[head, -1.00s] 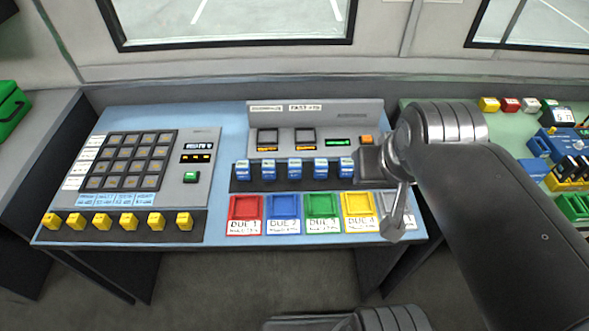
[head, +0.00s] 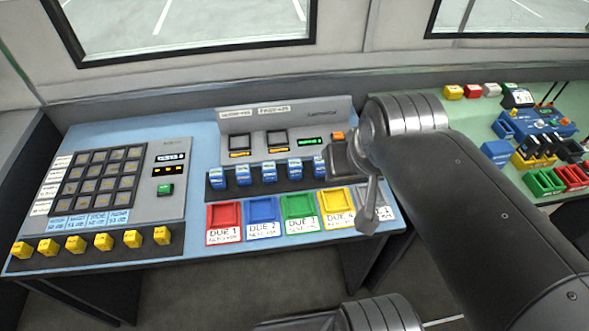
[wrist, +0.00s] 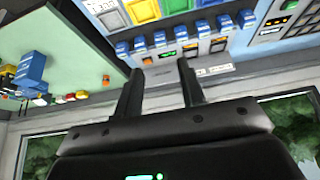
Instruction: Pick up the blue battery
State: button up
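Several alike blue blocks (head: 255,174) stand in a black rack on the blue desk; they also show in the wrist view (wrist: 159,38). On the green bench at right are a blue box-like piece (head: 496,151) and a blue device with antennas (head: 536,122). I cannot tell which blue thing is the battery. My gripper (head: 368,208) hangs over the right end of the blue desk, partly covering the rack's end. In the wrist view its two fingers (wrist: 160,66) are apart with nothing between them.
Red (head: 224,222), blue, green and yellow labelled trays line the desk front. A key panel (head: 105,180) with yellow knobs is at left. Green (head: 545,181) and red bins and small coloured blocks (head: 473,91) are on the right bench. A gap separates desk and bench.

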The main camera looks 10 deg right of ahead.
jog(key=o, duration=0.6)
jog(key=shift+c, duration=0.2)
jog(key=shift+w, duration=0.1)
jog(key=g, duration=0.1)
send_over(295, 163)
jog(key=s, duration=0.3)
notch_tip(295, 163, down, 17)
jog(key=x, duration=0.6)
jog(key=shift+s+a, duration=0.1)
jog(key=shift+a, duration=0.05)
jog(key=shift+s+x, duration=0.1)
jog(key=shift+x, duration=1.25)
jog(key=shift+s+x, duration=0.15)
jog(key=shift+x, duration=1.2)
